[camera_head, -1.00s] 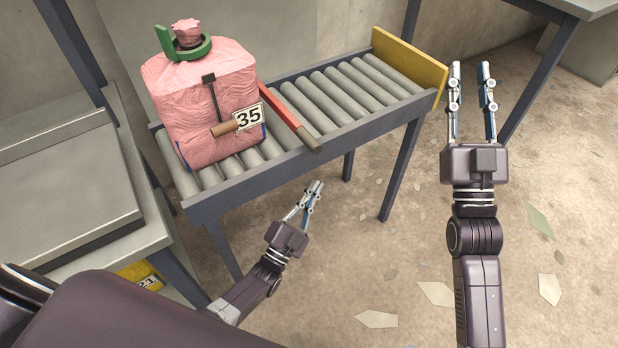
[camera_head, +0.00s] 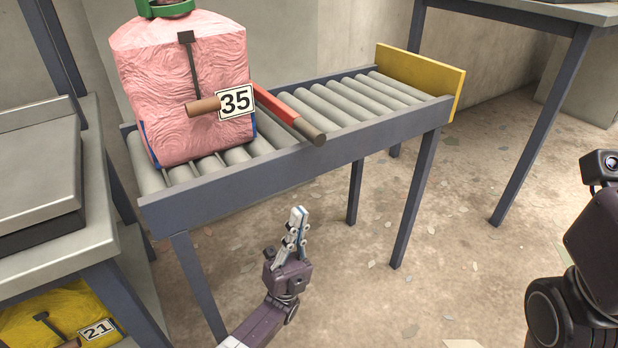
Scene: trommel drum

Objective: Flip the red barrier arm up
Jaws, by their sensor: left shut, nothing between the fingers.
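The red barrier arm (camera_head: 275,105) lies low across the grey rollers, just right of a pink wrapped bag. Its dark, rounded end (camera_head: 311,131) sticks out over the near rail of the conveyor. Its far end is hidden behind the bag. My left gripper (camera_head: 297,213) is below and in front of the near rail, apart from the barrier arm. It points up, its fingers are together, and it holds nothing. My right arm shows at the right edge, but its fingers are out of the picture.
The pink bag (camera_head: 190,85) with tag 35 stands on the roller conveyor (camera_head: 240,188). A yellow end plate (camera_head: 425,76) closes the conveyor's far right end. A grey table (camera_head: 65,240) stands at left, with a yellow bag (camera_head: 60,315) below. Floor right of the conveyor is open.

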